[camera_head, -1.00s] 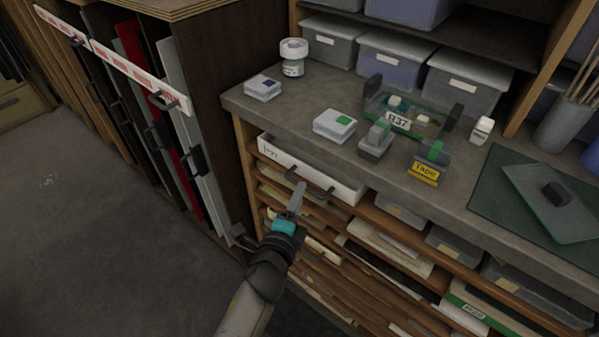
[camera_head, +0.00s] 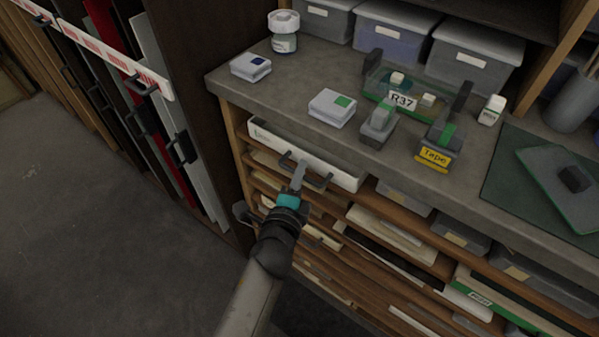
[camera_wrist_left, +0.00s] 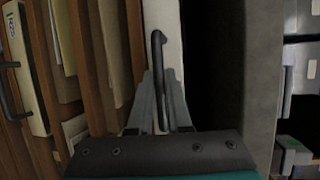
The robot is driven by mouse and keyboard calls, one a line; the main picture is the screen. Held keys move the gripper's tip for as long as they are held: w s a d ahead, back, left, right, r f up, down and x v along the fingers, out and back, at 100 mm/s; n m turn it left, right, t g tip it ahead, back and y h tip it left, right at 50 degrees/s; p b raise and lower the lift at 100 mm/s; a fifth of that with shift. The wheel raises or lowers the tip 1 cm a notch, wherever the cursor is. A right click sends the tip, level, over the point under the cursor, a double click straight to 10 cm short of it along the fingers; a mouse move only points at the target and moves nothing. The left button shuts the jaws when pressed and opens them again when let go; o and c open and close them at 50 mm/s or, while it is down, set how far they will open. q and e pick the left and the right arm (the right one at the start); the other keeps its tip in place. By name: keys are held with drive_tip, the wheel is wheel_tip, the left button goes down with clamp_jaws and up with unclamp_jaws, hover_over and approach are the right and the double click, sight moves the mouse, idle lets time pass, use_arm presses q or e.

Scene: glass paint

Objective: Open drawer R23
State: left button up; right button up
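A white-fronted drawer (camera_head: 335,171) sits directly under the bench top, with a dark bar handle. Its label is too small to read in the head view. My left gripper (camera_head: 299,172) is at this handle. In the left wrist view the handle (camera_wrist_left: 157,50) runs between the two fingers (camera_wrist_left: 160,95), which lie close along both sides of it. A dark gap shows between the white front (camera_wrist_left: 161,14) and the bench top. Another pale drawer front (camera_wrist_left: 26,62) with a green label and its own handle shows at the left there. My right gripper is not in view.
The bench top (camera_head: 230,92) holds white boxes (camera_head: 331,108), a jar (camera_head: 284,40), a tape dispenser (camera_head: 437,148) and a clear bin marked R37 (camera_head: 403,100). Shelves with papers and grey bins (camera_head: 460,237) lie below. A panel rack (camera_head: 175,60) stands left; open floor (camera_head: 80,200) lies before it.

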use_arm(q)
clamp_jaws()
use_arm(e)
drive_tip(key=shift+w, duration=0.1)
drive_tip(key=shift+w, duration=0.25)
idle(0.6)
use_arm(q)
drive_tip(key=shift+a, duration=0.2)
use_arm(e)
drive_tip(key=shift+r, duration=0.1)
